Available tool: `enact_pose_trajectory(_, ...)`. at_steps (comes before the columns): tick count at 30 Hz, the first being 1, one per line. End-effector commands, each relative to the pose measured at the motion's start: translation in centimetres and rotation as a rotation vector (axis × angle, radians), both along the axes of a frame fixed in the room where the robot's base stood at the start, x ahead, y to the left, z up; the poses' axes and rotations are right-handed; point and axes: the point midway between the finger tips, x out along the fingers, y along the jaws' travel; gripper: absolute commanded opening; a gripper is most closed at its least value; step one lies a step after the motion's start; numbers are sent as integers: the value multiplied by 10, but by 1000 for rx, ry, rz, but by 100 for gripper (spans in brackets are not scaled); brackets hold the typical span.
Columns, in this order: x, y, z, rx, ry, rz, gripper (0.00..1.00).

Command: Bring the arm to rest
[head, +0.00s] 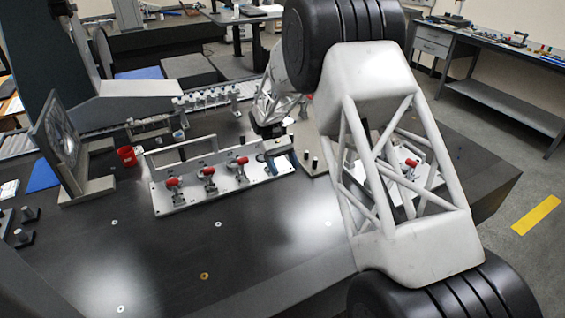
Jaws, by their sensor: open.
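My arm reaches in from the lower right, arches up across the middle of the head view and comes down over the black table (230,255). My gripper (272,160) is small and far off, pointing down at the right end of a light fixture plate (195,200). Its fingers are open, but their detail is hard to make out. I see nothing held. Whether the fingers touch the plate or the parts on it, I cannot tell. My arm's links hide part of the table right of the gripper.
Several red-tipped clamps (208,178) stand on the fixture plate. Another red-tipped clamp (411,164) shows through my arm's frame. A red cup (127,156) and an upright framed panel (62,140) stand at left. A rack of small parts (205,98) lies behind. The table's front is mostly clear.

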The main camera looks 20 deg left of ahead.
Motion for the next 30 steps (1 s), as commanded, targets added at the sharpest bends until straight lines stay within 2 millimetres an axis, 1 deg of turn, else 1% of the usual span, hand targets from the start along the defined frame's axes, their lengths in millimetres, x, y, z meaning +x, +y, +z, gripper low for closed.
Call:
enact_pose_trajectory(6, -5, -3, 1, 1, -1, 0, 70)
enact_pose_trajectory(22, -5, -4, 2, 2, -4, -2, 70)
enact_pose_trajectory(26, -5, -11, 9, 11, -13, -10, 70)
enact_pose_trajectory(30, -7, -26, 25, 29, -39, -28, 70)
